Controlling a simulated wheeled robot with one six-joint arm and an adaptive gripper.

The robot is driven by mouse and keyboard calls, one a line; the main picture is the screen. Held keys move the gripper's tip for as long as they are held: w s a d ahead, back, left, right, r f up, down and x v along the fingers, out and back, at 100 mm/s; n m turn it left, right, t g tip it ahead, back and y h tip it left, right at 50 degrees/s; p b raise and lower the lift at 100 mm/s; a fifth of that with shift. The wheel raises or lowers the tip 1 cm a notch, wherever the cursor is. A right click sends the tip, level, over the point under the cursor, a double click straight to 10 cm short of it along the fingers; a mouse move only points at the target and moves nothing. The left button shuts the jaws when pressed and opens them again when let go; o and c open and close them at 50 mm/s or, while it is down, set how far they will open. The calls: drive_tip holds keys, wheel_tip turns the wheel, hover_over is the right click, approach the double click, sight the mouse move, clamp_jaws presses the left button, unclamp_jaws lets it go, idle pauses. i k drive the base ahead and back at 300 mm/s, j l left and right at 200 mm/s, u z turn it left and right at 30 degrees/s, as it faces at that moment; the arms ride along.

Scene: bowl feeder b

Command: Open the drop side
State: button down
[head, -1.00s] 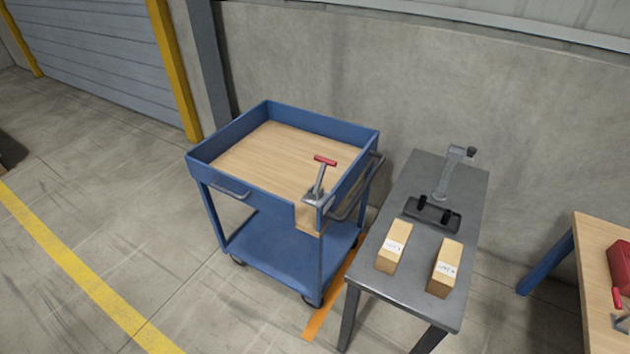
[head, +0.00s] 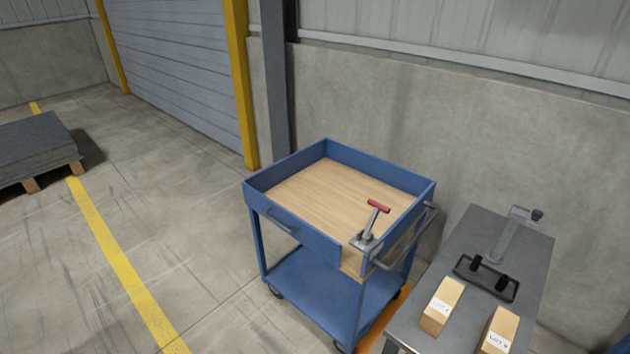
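A blue cart (head: 262,240) with a wooden top deck (head: 335,190) stands against the wall. Its near-left side panel (head: 300,238) is upright and carries a grey bar handle (head: 279,221). I cannot tell from its look alone whether this panel is the drop side. At the cart's near corner a grey clamp (head: 364,241) stands with its red-gripped lever (head: 378,206) up and slightly tilted. Beside it, a short stretch of the near-left edge has no blue panel and bare wood shows. My gripper is not in view.
A grey table (head: 450,250) right of the cart holds two labelled boxes (head: 442,306) (head: 499,331), a black fixture (head: 487,277) and a grey lever with a black knob (head: 513,232). A pallet stack (head: 38,148) lies far left. Floor left of the cart is clear.

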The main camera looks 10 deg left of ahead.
sight(323, 245)
drive_tip(key=i+j+u, duration=0.15)
drive_tip(key=i, duration=0.35)
drive_tip(key=i+j+u, duration=0.1)
drive_tip(key=i, duration=0.45)
drive_tip(key=j, duration=0.1)
